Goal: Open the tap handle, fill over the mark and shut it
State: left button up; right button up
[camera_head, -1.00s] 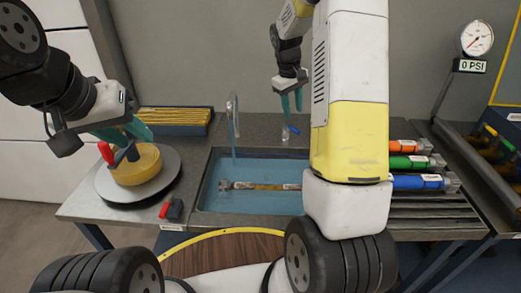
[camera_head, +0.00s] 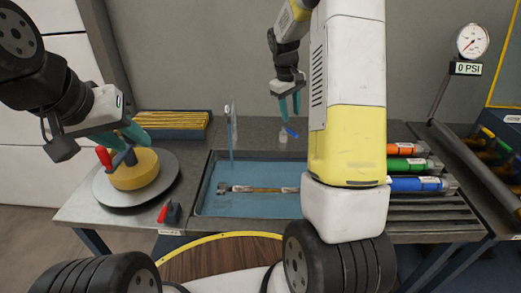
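A small tap with a blue handle (camera_head: 291,131) stands on the grey bench behind the basin; its body is pale and small. My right gripper (camera_head: 290,112) hangs just above the blue handle, its two teal fingers apart with nothing seen between them. A thin clear upright piece (camera_head: 231,135) stands at the basin's back edge; I cannot make out a mark. The basin (camera_head: 207,195) holds bluish liquid and a long brown-handled tool (camera_head: 262,189). My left gripper (camera_head: 130,140) is over the yellow disc (camera_head: 142,172), close to a red-and-dark clamp (camera_head: 104,157); its fingertips are partly hidden.
A grey turntable (camera_head: 165,185) bears the yellow disc. A second red-and-dark clamp (camera_head: 170,213) lies at the bench front. A tray of yellow rods (camera_head: 175,122) is at the back left. Orange, green and blue cylinders (camera_head: 415,184) lie right. A gauge (camera_head: 472,42) reads 0 PSI.

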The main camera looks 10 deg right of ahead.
aim_at(293, 132)
jog(key=f, duration=0.2)
jog(key=d+f, duration=0.1)
jog(key=f, duration=0.4)
jog(key=shift+w+d+f, duration=0.25)
jog(key=shift+w+f, duration=0.05)
jog(key=shift+f, duration=0.05)
jog(key=shift+c, duration=0.3)
grip_shut()
dwell(1.0)
